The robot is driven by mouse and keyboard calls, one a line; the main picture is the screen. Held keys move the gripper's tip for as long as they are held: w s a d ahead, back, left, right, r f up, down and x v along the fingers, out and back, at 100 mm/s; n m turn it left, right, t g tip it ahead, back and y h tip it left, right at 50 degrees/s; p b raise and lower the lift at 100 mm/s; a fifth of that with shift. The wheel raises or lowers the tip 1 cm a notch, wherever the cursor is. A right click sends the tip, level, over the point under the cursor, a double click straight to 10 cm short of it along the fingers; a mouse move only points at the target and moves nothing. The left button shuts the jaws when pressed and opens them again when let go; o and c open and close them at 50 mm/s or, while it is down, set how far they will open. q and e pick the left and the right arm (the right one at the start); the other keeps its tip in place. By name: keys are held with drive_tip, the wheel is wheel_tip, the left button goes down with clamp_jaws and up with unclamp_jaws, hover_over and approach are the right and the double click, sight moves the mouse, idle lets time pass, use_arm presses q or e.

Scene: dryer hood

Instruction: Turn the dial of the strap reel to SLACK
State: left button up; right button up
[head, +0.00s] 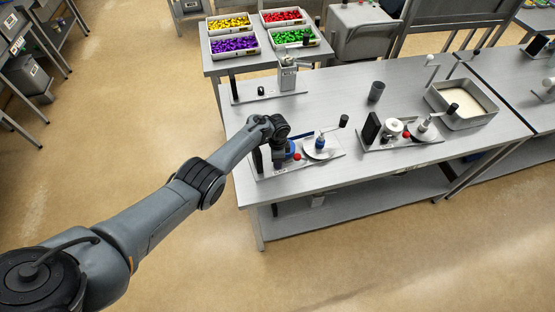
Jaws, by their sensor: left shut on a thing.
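My left gripper (279,159) reaches down onto the left-hand fixture on the near bench. It is shut on a part of that fixture, which looks like the strap reel, but the gripper hides what lies between the fingers. A blue round part (292,148) shows just beside the gripper. A red ball (297,156) sits close to its right. A pale disc (318,149) with a blue post and a black-ended arm stands further right on the same plate. The dial's marks, including SLACK, cannot be read. My right gripper is out of view.
A similar fixture with a white drum (392,127) stands to the right, near a metal tray (461,103). A dark cup (376,91) and a post fixture (287,75) stand further back. Bins of coloured pieces (234,45) are behind. Bare bench lies between the fixtures.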

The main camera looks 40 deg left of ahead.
use_arm(q)
drive_tip(key=o, duration=1)
drive_tip(key=shift+o, duration=0.2)
wheel_tip(320, 180, up, 11)
drive_tip(key=p, duration=0.4)
